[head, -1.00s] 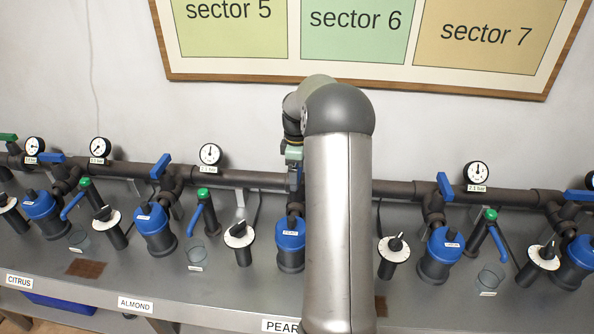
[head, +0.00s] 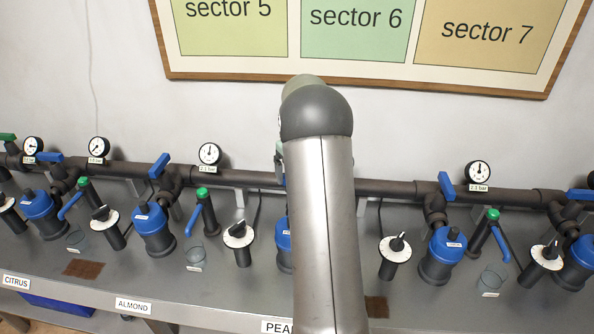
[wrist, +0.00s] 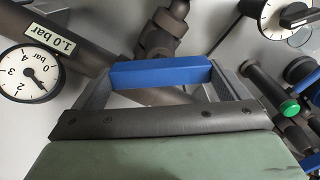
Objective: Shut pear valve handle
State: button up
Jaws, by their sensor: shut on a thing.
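The blue pear valve handle (wrist: 160,73) lies crosswise between the two fingers of my gripper (wrist: 166,82) in the wrist view. The fingers are closed on its two ends. The dark valve body and pipe show just behind the handle. In the head view my arm hides the gripper and most of the pear valve. The pear label (head: 279,327) shows at the bench's front edge, partly covered by my arm.
A gauge (wrist: 30,72) tagged 1.0 bar is close on the left in the wrist view. A white dial (wrist: 285,18) and green-capped valve (wrist: 290,108) are on the right. Blue-topped filters (head: 150,228) and other blue handles (head: 446,186) line the manifold.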

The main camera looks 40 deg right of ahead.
jog(key=m, duration=0.4)
jog(key=shift+m, duration=1.6)
jog(key=o, duration=0.6)
notch_tip(320, 180, up, 17)
jog(key=shift+r+b, duration=0.2)
jog(key=shift+b, duration=0.2)
